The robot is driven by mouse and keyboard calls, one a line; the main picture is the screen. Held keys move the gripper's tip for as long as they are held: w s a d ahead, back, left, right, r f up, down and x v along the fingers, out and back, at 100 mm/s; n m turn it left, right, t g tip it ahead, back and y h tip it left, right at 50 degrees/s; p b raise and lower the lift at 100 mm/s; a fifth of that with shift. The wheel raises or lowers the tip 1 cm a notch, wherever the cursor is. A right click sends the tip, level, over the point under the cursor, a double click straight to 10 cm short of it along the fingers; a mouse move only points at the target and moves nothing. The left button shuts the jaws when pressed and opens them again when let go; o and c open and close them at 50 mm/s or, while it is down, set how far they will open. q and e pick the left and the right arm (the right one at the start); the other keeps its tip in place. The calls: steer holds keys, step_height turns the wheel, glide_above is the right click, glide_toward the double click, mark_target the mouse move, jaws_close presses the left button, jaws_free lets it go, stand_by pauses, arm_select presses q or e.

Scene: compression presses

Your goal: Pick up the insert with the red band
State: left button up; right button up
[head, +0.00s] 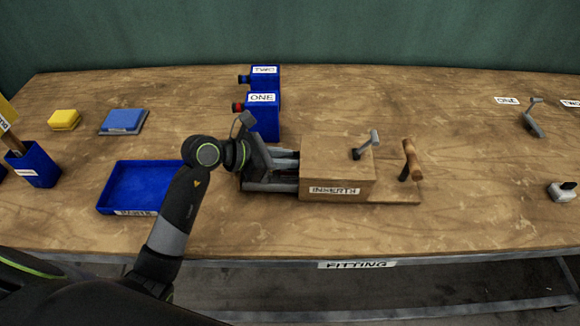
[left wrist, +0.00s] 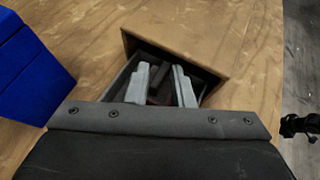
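A wooden box (head: 335,170) with a label that seems to read INSERTS stands mid-table. My left gripper (head: 288,164) is at its left side, fingers pointing into the opening there. In the left wrist view the box (left wrist: 215,35) has a dark opening, and the two grey fingers of my left gripper (left wrist: 161,88) are apart inside it. Something dark and reddish (left wrist: 160,88) shows between the fingers; I cannot tell whether they touch it, or whether it is the insert with the red band. My right gripper is not in view.
Blue boxes labelled ONE (head: 264,122) and TWO (head: 265,77) stand behind my gripper; ONE has a red-tipped stub. A blue tray (head: 108,192) lies left of my arm. A wooden-handled lever (head: 411,158) stands at the box's right.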

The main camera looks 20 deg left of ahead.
arm_select(q)
jaws_close()
steer(key=shift+a, duration=0.1)
